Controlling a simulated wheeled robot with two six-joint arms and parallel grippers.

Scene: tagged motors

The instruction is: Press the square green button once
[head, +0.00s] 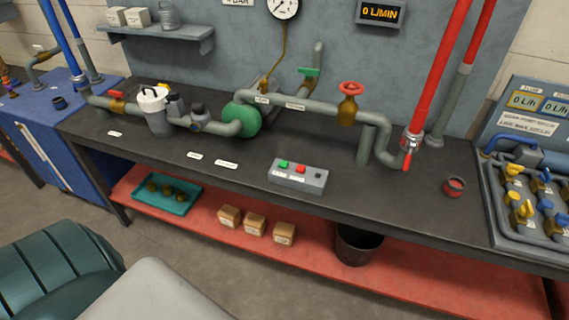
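A small grey control box (297,178) stands on the dark workbench near its front edge. A square green button (283,165) is on the left of its top. A red button (300,169) is beside it, and a dark round knob or button (318,174) is at the right end. Nothing touches the box. Neither of my grippers shows in the head view.
Behind the box, grey pipework with a green pump (242,119) and a red-handled valve (348,105) runs along the dark bench (240,178). A red lower shelf (318,244) holds a teal tray (164,204), small boxes and a black bin (357,246). Bench around the control box is clear.

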